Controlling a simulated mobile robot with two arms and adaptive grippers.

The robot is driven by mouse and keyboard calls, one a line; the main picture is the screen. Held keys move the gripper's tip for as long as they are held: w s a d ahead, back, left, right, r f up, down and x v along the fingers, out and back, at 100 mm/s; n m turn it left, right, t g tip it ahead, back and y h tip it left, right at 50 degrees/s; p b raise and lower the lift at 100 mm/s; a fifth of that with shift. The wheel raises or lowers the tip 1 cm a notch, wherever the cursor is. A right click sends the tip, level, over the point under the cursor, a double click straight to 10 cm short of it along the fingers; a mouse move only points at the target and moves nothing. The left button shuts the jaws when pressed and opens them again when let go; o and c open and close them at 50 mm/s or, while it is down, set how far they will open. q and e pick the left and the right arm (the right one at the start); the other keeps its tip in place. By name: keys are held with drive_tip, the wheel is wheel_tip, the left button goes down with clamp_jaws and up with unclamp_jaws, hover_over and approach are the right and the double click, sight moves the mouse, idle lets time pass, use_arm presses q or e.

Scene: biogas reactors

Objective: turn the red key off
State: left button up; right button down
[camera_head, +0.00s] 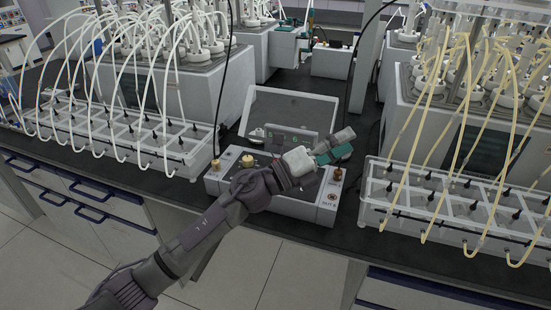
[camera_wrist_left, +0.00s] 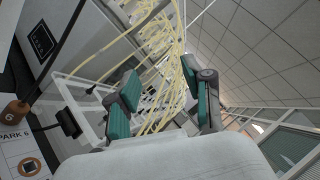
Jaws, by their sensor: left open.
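A white control box (camera_head: 309,207) stands at the bench's front edge in the head view, with a screen (camera_head: 290,112) tilted up behind. My left gripper (camera_head: 337,148) is over the box's right part. Its teal-padded fingers are apart and empty, also in the left wrist view (camera_wrist_left: 160,95). A brown knob (camera_head: 338,174) stands on the box's right end, just below the gripper; a brown knob marked 6 (camera_wrist_left: 16,111) shows at the left wrist view's left edge. I cannot make out a clearly red key; my gripper covers part of the box top.
Trays with white tubes (camera_head: 120,137) and yellow tubes (camera_head: 455,212) flank the box closely. A black cable (camera_head: 222,95) hangs left of the screen. Floor in front is clear.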

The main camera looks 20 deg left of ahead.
use_arm(q)
drive_tip(key=w+a+f+m+g+y, duration=0.1)
drive_tip(key=w+a+m+g+y, duration=0.1)
drive_tip(key=a+m+g+y, duration=0.65)
drive_tip(key=w+a+f+m+g+y, duration=0.15)
drive_tip(key=w+a+m+y, duration=0.35)
drive_tip(key=a, duration=0.8)
drive_tip(key=shift+n+y, duration=0.25)
drive_tip(key=shift+n, duration=0.2)
drive_tip(key=x, duration=0.4)
drive_tip(key=s+p+x, duration=0.1)
drive_tip(key=x, duration=0.3)
drive_tip(key=s+d+p+x, duration=0.1)
drive_tip(key=x, duration=0.3)
drive_tip(key=shift+f, duration=0.3)
drive_tip(key=shift+c, duration=0.4)
clamp_jaws()
